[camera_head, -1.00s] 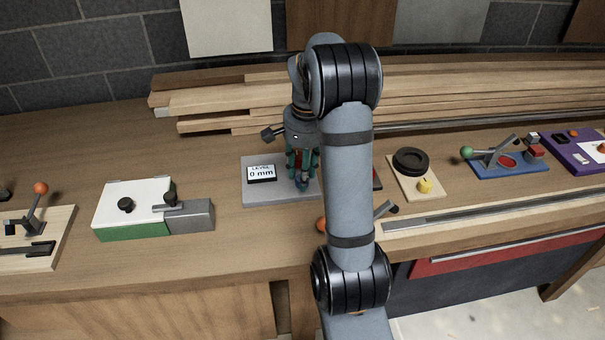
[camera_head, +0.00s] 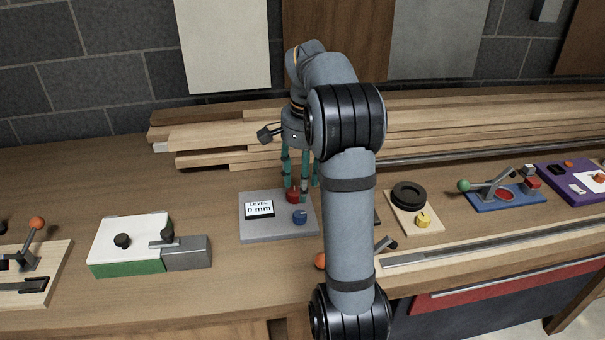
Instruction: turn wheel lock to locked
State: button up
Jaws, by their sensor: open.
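No part is labelled as the wheel lock, and I cannot tell for sure which one it is. A grey panel (camera_head: 268,231) with a display (camera_head: 259,208) reading "LEVEL 0 mm" lies on the bench, with a red knob (camera_head: 292,196) and a blue knob (camera_head: 299,217). My gripper (camera_head: 302,182) is open, with teal fingers pointing down above the panel's back edge, close to the red knob. No knob is seen held. To the right, a pale board (camera_head: 432,225) carries a black ring (camera_head: 408,194) and a yellow knob (camera_head: 423,219).
A wooden board with an orange-ball lever (camera_head: 37,223) is farther left. A blue base (camera_head: 508,203) with a green-ball lever and a purple panel (camera_head: 578,180) lie right. Stacked planks (camera_head: 220,133) line the back.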

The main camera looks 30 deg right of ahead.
aim_at(300, 214)
jog(key=shift+s+r, duration=0.1)
jog(key=shift+r, duration=1.2)
jog(key=f, duration=1.2)
jog(key=shift+w+a+f, duration=0.1)
jog(key=shift+w+a, duration=0.1)
jog(key=shift+w, duration=0.05)
